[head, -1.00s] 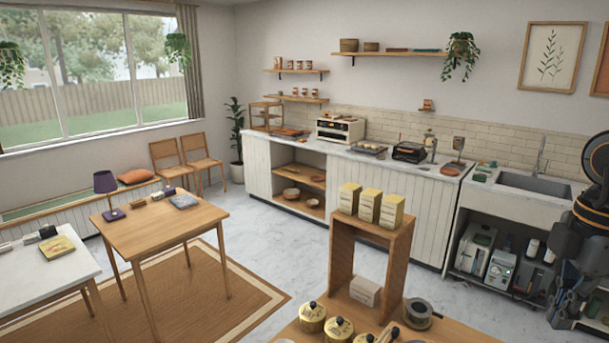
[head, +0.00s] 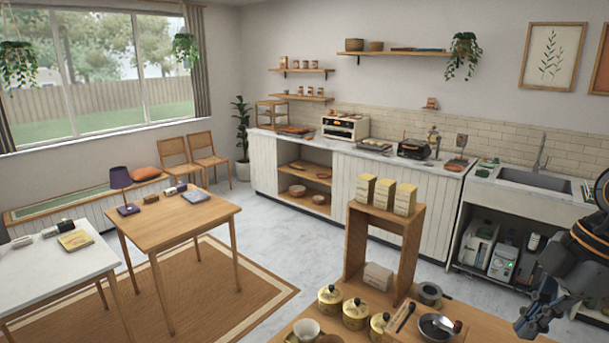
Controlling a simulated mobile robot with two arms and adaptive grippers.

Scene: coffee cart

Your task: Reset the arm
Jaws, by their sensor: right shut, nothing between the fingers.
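My right gripper (head: 530,322) shows at the lower right edge in the head view, with its dark arm coming in from the right. It is shut and holds nothing. My left gripper is out of view.
On the cart stand a wooden shelf stand (head: 355,245) with yellow boxes (head: 385,193), several yellow canisters (head: 355,314), a dark pan (head: 436,326) and a white cup (head: 306,330). A wooden table (head: 170,222) and white table (head: 60,267) stand left. Floor (head: 290,240) between is clear.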

